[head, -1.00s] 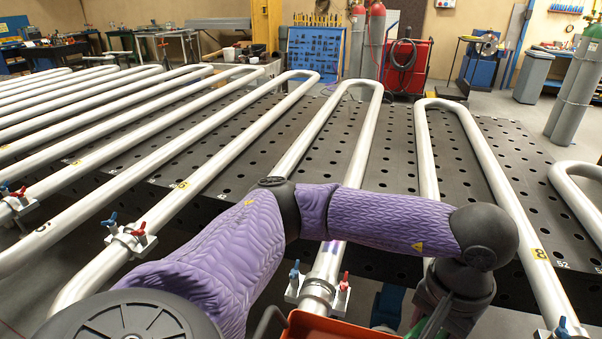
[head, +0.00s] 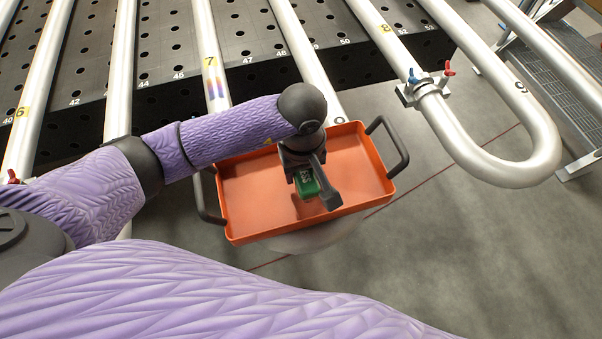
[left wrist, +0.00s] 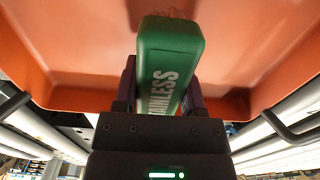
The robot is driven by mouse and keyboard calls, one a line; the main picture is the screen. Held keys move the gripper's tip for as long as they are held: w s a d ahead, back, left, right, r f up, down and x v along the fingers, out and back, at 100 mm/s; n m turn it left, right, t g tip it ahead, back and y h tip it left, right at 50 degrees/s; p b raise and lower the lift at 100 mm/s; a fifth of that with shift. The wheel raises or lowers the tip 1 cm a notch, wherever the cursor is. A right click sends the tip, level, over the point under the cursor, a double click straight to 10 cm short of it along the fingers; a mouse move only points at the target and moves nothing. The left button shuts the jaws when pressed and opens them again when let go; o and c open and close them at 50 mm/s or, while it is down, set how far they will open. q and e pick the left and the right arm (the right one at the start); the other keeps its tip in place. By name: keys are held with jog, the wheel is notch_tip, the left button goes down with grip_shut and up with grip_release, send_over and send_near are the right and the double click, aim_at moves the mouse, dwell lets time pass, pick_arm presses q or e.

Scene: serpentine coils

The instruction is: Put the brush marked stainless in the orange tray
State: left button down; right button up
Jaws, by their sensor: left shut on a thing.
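The orange tray (head: 255,205) has black side handles and shows below the middle of the head view. My left gripper (head: 306,186) is over the tray's inside, pointing down. It is shut on the green brush (head: 306,186), of which a green piece shows in the head view. In the left wrist view the green brush (left wrist: 168,65) sits between the fingers, with white letters reading STAINLESS on its side. The orange tray (left wrist: 240,40) fills the background there. I cannot tell whether the brush touches the tray floor. My right gripper is not in view.
Silver pipe coils (head: 490,165) and a black perforated table (head: 165,50) lie beyond the tray. A clamp with red and blue handles (head: 425,85) is on a pipe at the right. Bare grey floor (head: 480,260) lies to the tray's right.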

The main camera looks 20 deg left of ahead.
pick_arm(q)
jog(key=shift+f, duration=0.9)
jog(key=shift+f+b, duration=0.25)
jog(key=shift+b, duration=0.05)
jog(key=shift+c, duration=0.8)
grip_release()
jog(key=shift+r, duration=0.1)
jog(key=shift+r+p, duration=0.35)
jog(key=shift+p, duration=0.05)
notch_tip(320, 180, up, 12)
jog(key=shift+f+p, duration=0.15)
jog(key=shift+p, duration=0.5)
